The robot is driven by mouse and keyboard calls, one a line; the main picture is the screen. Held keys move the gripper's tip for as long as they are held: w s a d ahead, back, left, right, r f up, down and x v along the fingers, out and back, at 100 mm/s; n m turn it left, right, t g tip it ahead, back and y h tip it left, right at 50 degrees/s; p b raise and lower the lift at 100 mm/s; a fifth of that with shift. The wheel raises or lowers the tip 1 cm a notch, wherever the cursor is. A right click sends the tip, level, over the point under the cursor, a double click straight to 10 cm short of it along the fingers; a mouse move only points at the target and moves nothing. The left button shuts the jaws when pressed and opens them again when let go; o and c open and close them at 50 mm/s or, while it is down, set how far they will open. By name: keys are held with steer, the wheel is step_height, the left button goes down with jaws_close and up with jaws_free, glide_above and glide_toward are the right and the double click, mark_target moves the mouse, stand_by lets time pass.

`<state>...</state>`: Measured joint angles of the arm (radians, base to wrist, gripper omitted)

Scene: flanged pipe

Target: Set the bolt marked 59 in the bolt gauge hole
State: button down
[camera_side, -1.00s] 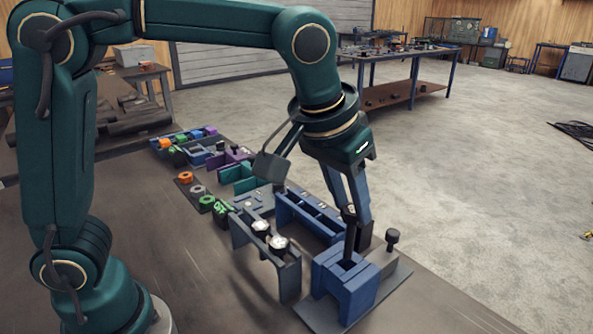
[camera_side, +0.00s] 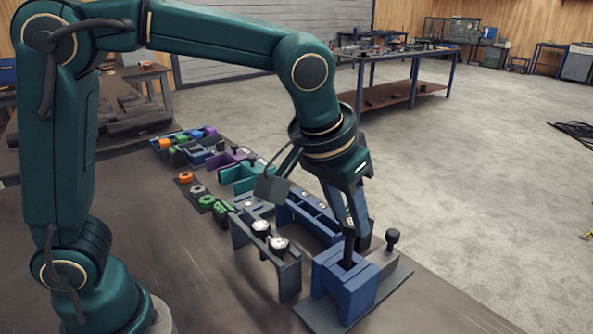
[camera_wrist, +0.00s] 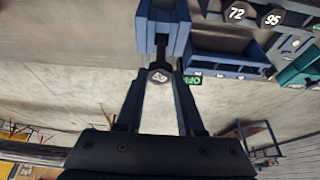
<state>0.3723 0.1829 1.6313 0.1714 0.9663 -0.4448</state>
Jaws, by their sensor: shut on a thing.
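My gripper (camera_side: 350,232) points down over a blue slotted block (camera_side: 345,285). It is shut on a dark bolt (camera_side: 348,252), whose shank goes down into the block's top opening. In the wrist view the bolt's head (camera_wrist: 158,77) sits between my fingertips (camera_wrist: 162,74). Its light marking looks like 59 but is small and tilted. The same blue block (camera_wrist: 163,12) shows beyond it, with the shank against its slot. The lower end of the shank is hidden, so I cannot tell how deep it sits.
Another dark bolt (camera_side: 392,238) stands upright just right of the block. A grey rack (camera_side: 290,270) to the left holds bolts marked 72 (camera_wrist: 236,12) and 95 (camera_wrist: 270,17). A blue compartmented tray (camera_side: 310,217) lies behind. Coloured parts line the bench further back.

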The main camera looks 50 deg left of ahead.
mark_target(346, 248)
steer(key=shift+f, duration=1.4)
steer(key=shift+f, duration=1.7)
steer(key=shift+c, duration=0.2)
jaws_free()
steer(key=shift+r, duration=0.15)
stand_by(0.4)
steer(key=shift+r, duration=3.4)
